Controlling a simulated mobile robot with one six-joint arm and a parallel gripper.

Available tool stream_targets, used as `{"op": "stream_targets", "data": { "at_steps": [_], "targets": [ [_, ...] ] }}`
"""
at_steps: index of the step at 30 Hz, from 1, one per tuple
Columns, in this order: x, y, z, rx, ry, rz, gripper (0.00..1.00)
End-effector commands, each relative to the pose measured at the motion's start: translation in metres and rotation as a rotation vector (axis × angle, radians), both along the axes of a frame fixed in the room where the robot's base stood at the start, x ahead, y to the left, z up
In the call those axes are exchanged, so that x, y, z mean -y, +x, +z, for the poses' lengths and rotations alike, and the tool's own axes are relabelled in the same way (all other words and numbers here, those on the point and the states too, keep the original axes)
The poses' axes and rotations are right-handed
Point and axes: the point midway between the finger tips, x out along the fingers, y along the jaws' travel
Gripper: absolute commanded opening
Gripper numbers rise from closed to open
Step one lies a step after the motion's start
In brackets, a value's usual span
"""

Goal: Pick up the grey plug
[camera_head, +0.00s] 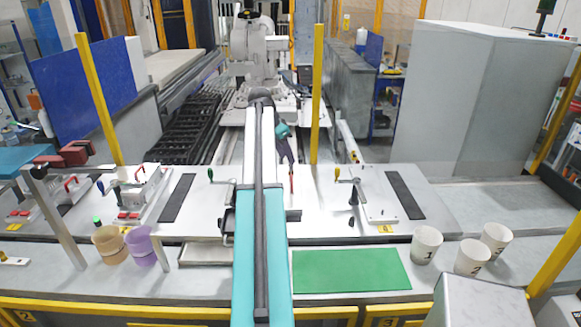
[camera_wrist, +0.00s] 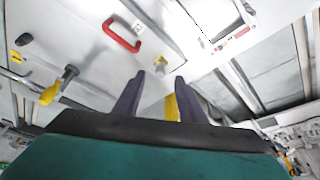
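My gripper shows in the wrist view (camera_wrist: 159,76) with two dark purple fingers apart and nothing clearly held between them. In the head view its purple fingers (camera_head: 288,155) are over the middle of the white worktop, just right of my arm. I cannot pick out a grey plug for certain in either view. A small pale piece (camera_wrist: 161,64) lies beyond the fingertips in the wrist view; whether it is the plug I cannot tell. My arm hides part of the worktop in the head view.
A red handle (camera_wrist: 122,36) and a yellow-handled lever (camera_wrist: 50,92) stand on the panel. A green mat (camera_head: 350,270) lies at the front. White cups (camera_head: 426,245) stand right; orange (camera_head: 108,244) and purple (camera_head: 142,247) cups left. A yellow post (camera_head: 317,95) rises behind the worktop.

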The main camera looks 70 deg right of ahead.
Motion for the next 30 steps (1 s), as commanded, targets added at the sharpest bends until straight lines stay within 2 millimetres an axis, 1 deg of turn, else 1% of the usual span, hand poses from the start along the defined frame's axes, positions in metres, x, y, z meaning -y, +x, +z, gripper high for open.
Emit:
{"op": "stream_targets", "data": {
  "at_steps": [5,16,21,30],
  "targets": [
    [0.004,-0.002,-0.010,-0.001,0.002,0.000,0.37],
    [0.014,-0.006,-0.039,-0.001,0.002,0.001,0.37],
    [0.016,-0.006,-0.044,0.000,0.000,0.001,0.37],
    [0.016,-0.006,-0.045,0.000,0.000,0.001,0.37]
  ]
}}
